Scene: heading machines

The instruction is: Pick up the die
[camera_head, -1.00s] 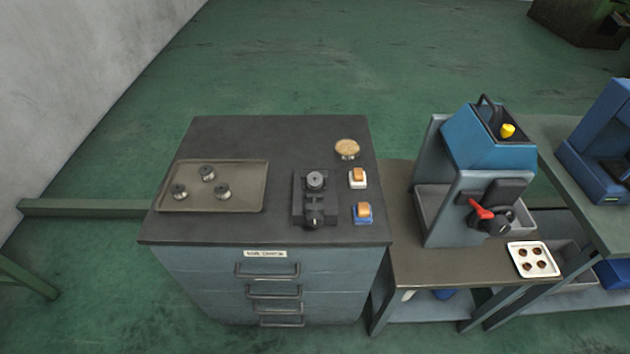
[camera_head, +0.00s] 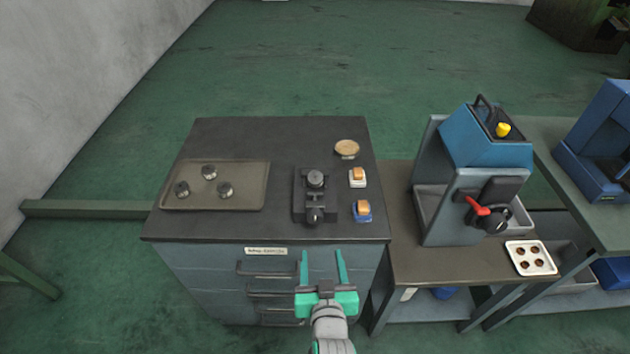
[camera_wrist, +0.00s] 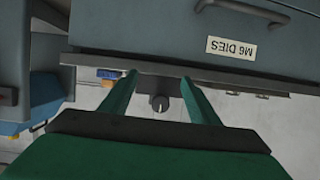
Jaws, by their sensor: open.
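Three small grey metal cylinders, which look like dies, stand on a shallow tray (camera_head: 248,196) at the left of the cabinet top: a rear one (camera_head: 209,172), a left one (camera_head: 182,189) and a right one (camera_head: 225,190). A black fixture (camera_head: 315,205) right of the tray carries another round metal piece (camera_head: 315,178). I cannot tell which piece is the task's die. My gripper (camera_head: 322,253) is open and empty, in front of the cabinet's front edge near the fixture. In the wrist view its green fingers (camera_wrist: 160,85) are spread, with a dark knob showing between them.
The cabinet (camera_head: 250,135) has drawers with a label (camera_wrist: 231,47) reading M6 DIES. A round tan-topped item (camera_head: 347,149), a white block (camera_head: 358,178) and a blue block (camera_head: 362,211) stand right of the fixture. A blue machine (camera_head: 480,140) stands farther right beside a white tray (camera_head: 530,258).

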